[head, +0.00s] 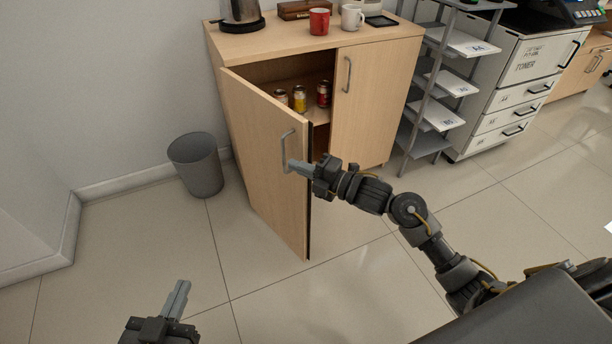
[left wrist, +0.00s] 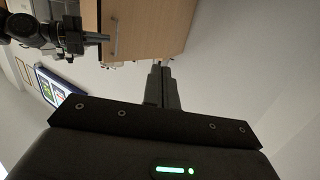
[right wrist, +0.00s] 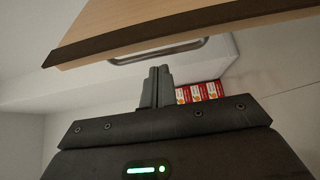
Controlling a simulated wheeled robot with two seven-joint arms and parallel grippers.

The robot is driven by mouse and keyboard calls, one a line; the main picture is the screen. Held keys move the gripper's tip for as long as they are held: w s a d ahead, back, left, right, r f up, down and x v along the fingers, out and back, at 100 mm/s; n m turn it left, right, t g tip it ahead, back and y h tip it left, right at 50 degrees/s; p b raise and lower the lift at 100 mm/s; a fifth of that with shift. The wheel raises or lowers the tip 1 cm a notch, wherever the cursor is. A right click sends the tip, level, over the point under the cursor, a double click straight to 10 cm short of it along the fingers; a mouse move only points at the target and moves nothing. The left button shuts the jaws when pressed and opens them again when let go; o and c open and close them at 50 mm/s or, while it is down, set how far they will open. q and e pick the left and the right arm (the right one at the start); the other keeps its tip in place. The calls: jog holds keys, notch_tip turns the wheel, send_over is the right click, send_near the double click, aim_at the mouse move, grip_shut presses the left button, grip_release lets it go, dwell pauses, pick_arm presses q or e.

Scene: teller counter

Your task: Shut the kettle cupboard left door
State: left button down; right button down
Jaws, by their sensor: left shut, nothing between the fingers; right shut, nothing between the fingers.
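The kettle cupboard's left door (head: 255,165) stands ajar, swung out toward me. Its metal handle (head: 285,150) is on the outer face near the free edge. The right door (head: 375,100) is shut. My right gripper (head: 290,165) is shut and empty, with its fingertips beside the lower part of that handle; I cannot tell if they touch. In the right wrist view the handle (right wrist: 160,52) lies just beyond the fingertips, with no bar between them. My left gripper (head: 182,286) is shut and empty, low at the left, apart from the door, which also shows in the left wrist view (left wrist: 150,25).
A grey bin (head: 197,165) stands left of the door by the wall. Cans (head: 300,98) stand on the shelf inside. A kettle (head: 240,12), a red mug (head: 319,21) and a white mug (head: 352,17) are on top. A paper rack (head: 440,85) is at the right.

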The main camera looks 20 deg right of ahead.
pick_arm(q)
jog(key=shift+d+r+h, duration=0.3)
jog(key=shift+r, duration=0.1)
pick_arm(e)
jog(key=shift+w+d, duration=0.2)
jog(key=shift+d, duration=0.35)
jog(key=shift+w+d, duration=0.15)
jog(key=shift+d, duration=0.4)
pick_arm(q)
jog(key=shift+d, duration=0.1)
